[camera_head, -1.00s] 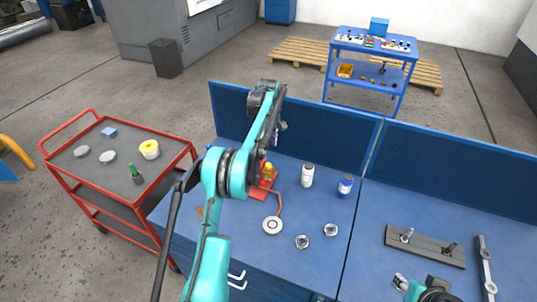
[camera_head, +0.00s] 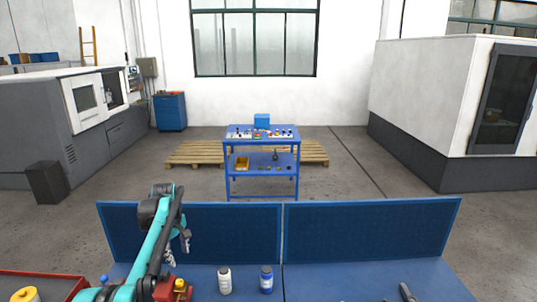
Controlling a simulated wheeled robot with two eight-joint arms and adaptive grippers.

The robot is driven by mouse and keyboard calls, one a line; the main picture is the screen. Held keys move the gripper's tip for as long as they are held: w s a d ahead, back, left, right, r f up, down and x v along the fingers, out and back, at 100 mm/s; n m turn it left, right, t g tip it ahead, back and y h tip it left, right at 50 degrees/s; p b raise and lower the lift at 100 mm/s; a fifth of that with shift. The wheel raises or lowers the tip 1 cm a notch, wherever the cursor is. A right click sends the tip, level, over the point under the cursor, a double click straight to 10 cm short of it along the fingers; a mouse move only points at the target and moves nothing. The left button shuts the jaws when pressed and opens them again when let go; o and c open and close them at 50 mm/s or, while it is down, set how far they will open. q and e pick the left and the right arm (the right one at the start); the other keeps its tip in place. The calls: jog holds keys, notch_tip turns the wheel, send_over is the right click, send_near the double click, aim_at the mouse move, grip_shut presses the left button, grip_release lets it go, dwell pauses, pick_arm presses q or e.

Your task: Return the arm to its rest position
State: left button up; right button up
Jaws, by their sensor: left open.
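My left arm (camera_head: 152,250) comes in from the lower left and reaches up over the blue workbench (camera_head: 330,280). My left gripper (camera_head: 185,240) is at its end, open and empty, hanging in front of the bench's blue back panel (camera_head: 235,232). A red device with a yellow knob (camera_head: 179,287) sits on the bench just below the gripper and partly behind the arm. My right gripper is not in view.
A white bottle (camera_head: 225,280) and a blue bottle (camera_head: 266,279) stand upright on the bench, right of the arm. A red cart (camera_head: 55,285) is at the lower left. A blue shelf cart (camera_head: 262,165) and pallets (camera_head: 200,153) stand beyond the panels.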

pick_arm(q)
jog(key=s+d+r+m+t+b, duration=0.1)
jog(key=s+d+m+t+b, duration=0.15)
jog(key=s+d, duration=0.45)
jog(key=s+d+m+t+b, duration=0.1)
jog(key=s+d+m+b, duration=0.25)
jog(key=s, duration=0.65)
jog(key=s+d+f+m+t+b, duration=0.1)
jog(key=s+d+f+m+b, duration=0.1)
jog(key=s+f, duration=0.5)
jog(key=s+d+f+m+t+b, duration=0.1)
jog(key=s+d+f+m+b, duration=0.2)
jog(key=s, duration=0.8)
notch_tip(320, 180, down, 4)
jog(key=shift+s+f+m+t+b, duration=0.15)
jog(key=shift+f+m+t+b, duration=0.15)
jog(key=shift+m+b, duration=0.9)
